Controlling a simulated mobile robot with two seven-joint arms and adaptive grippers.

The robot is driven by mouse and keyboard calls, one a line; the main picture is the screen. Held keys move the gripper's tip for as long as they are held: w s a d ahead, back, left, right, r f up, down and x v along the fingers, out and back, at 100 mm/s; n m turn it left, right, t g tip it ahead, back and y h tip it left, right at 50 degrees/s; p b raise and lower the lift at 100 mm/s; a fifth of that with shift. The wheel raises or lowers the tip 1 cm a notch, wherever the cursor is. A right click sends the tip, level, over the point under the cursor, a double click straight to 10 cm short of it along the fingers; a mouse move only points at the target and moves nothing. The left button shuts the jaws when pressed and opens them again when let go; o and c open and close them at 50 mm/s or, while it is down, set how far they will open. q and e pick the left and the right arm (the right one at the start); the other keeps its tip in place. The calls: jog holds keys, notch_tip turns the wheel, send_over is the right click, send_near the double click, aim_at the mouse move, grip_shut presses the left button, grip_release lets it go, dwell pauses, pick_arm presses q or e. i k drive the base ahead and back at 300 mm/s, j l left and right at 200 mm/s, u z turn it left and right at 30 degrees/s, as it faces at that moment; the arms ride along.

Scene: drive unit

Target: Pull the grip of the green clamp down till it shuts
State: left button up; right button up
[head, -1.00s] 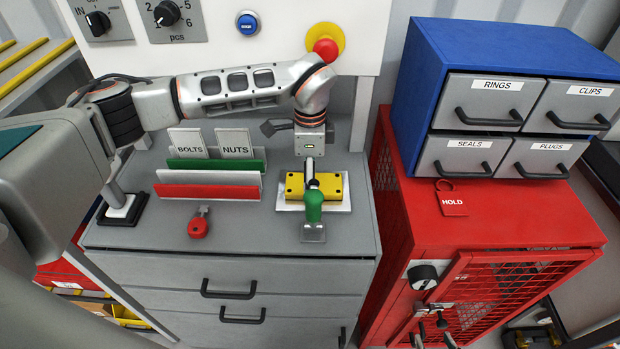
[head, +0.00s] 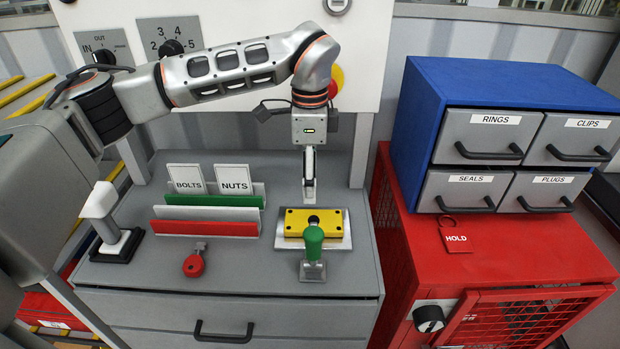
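The green clamp's grip (head: 313,243) shows at the front edge of a yellow block, above a small grey metal base (head: 313,270). A dark round part (head: 313,219) shows just behind the grip, over the block. The grip points toward me, so its exact tilt is hard to tell. The yellow block (head: 295,222) lies on a silver plate (head: 341,240). My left gripper (head: 309,198) points down above the back of the block, behind the grip and apart from it in the picture. Its fingers are seen edge-on, so their opening is unclear. My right gripper is not in view.
Left of the clamp are a rack (head: 205,228) with BOLTS and NUTS cards, a red key-like piece (head: 194,264) and a white-handled black stand (head: 118,245). A red cabinet (head: 530,240) with blue drawer unit (head: 480,85) stands right. The grey top's front is mostly clear.

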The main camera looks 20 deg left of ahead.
aim_at(313, 249)
jog(key=k+j, duration=0.75)
jog(key=k, duration=0.1)
